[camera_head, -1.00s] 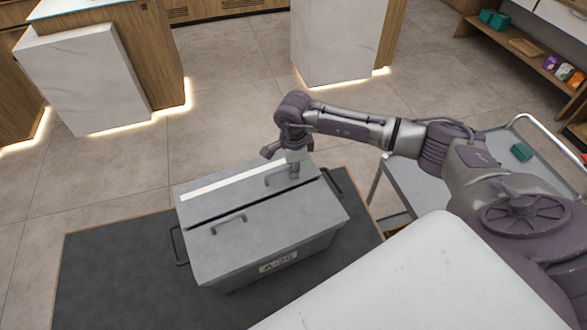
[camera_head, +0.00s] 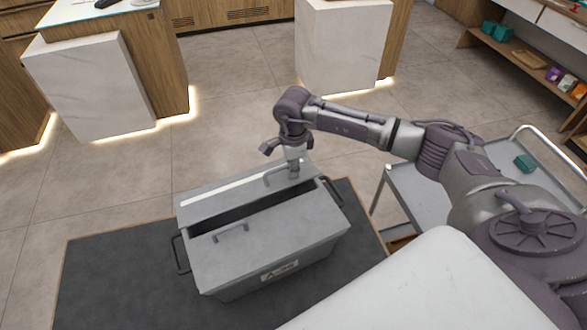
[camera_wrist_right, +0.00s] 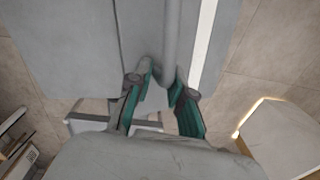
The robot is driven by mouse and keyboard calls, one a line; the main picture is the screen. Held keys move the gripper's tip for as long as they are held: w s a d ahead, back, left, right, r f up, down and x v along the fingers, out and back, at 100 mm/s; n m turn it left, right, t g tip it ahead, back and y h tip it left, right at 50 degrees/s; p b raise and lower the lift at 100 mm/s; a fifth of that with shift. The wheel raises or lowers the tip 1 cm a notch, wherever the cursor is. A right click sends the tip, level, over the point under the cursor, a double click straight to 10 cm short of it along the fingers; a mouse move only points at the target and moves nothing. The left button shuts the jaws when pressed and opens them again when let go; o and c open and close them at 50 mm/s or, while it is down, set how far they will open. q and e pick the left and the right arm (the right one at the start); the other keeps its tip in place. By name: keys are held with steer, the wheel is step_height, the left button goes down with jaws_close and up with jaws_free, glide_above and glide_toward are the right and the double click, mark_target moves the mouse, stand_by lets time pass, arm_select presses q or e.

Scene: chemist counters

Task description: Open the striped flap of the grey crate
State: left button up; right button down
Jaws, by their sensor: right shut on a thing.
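The grey crate (camera_head: 237,280) stands on a dark mat and has two lid flaps. The far, striped flap (camera_head: 225,200) carries a white stripe and is tilted up a little, with a dark gap between it and the near flap (camera_head: 270,235). My right gripper (camera_head: 294,172) is at the right part of the striped flap, shut on its handle (camera_head: 274,176). In the right wrist view the gripper's fingers (camera_wrist_right: 163,85) stand on both sides of the grey handle bar (camera_wrist_right: 171,40), next to the white stripe (camera_wrist_right: 206,40). My left gripper is not in view.
The dark mat (camera_head: 100,275) lies under the crate. A grey cart (camera_head: 420,195) with a teal box stands to the right. White-fronted counters (camera_head: 90,85) are behind, with free tiled floor between them and the crate.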

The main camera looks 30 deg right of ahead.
steer(key=shift+w+d+r, duration=0.1)
steer(key=shift+w+r, duration=0.85)
steer(key=shift+w, duration=0.1)
steer(key=shift+w+d+r+b, duration=0.1)
steer(key=shift+w+r+b, duration=0.75)
steer(key=shift+w, duration=0.25)
steer(key=shift+w, duration=0.1)
steer(key=c, duration=0.9)
jaws_free()
step_height(320, 180, up, 12)
steer(key=shift+s, duration=0.4)
